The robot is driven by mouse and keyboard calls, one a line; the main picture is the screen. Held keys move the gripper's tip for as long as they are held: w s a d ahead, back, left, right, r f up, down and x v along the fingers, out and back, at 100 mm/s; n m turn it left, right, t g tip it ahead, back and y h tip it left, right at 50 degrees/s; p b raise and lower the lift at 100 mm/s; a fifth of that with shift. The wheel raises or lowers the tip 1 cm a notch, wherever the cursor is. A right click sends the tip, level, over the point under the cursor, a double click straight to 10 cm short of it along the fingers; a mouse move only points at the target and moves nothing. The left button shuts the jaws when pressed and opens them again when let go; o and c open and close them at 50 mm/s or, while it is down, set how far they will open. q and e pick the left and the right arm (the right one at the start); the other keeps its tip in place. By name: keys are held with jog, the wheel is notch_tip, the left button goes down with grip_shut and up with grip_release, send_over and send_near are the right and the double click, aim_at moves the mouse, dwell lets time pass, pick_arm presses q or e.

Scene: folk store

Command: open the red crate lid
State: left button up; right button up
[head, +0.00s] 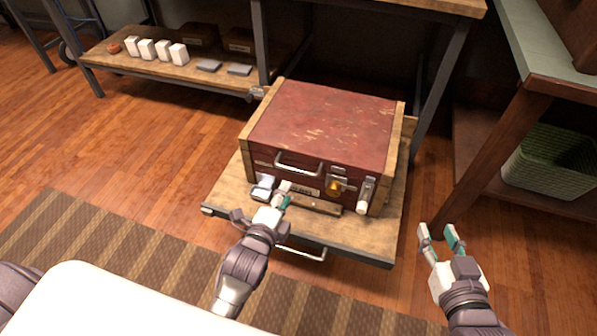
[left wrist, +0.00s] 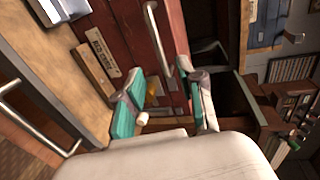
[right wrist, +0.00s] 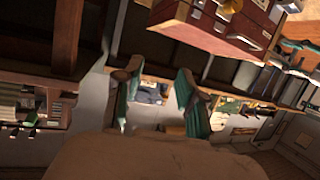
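The red crate (head: 322,122) sits on a low wooden platform (head: 228,195), its scuffed red lid shut flat on top. Its front has a metal handle (head: 299,166), a latch with a yellow piece (head: 335,187) and a label plate. My left gripper (head: 284,196) is just in front of the crate's front face, below the handle. In the left wrist view its fingers (left wrist: 165,105) are spread with the handle beyond them, and nothing is visibly held. My right gripper (head: 442,238) is open and empty, right of the platform. The crate also shows in the right wrist view (right wrist: 238,28).
A bench shelf (head: 190,73) with several white blocks stands at the back left. A shelf unit with a green basket (head: 553,163) stands at the right. A striped rug (head: 110,250) lies in front. Wooden floor is clear left of the platform.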

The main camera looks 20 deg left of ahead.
aim_at(297, 169)
pick_arm(q)
jog(key=shift+b+x, duration=1.65)
jog(key=shift+x, duration=3.65)
pick_arm(e)
notch_tip(297, 169, up, 14)
jog(key=a+t+y, duration=0.2)
jog(key=t+y, duration=0.1)
jog(key=t, duration=0.6)
jog(key=shift+s+f, duration=0.15)
jog(key=shift+s, duration=0.2)
pick_arm(q)
grip_shut()
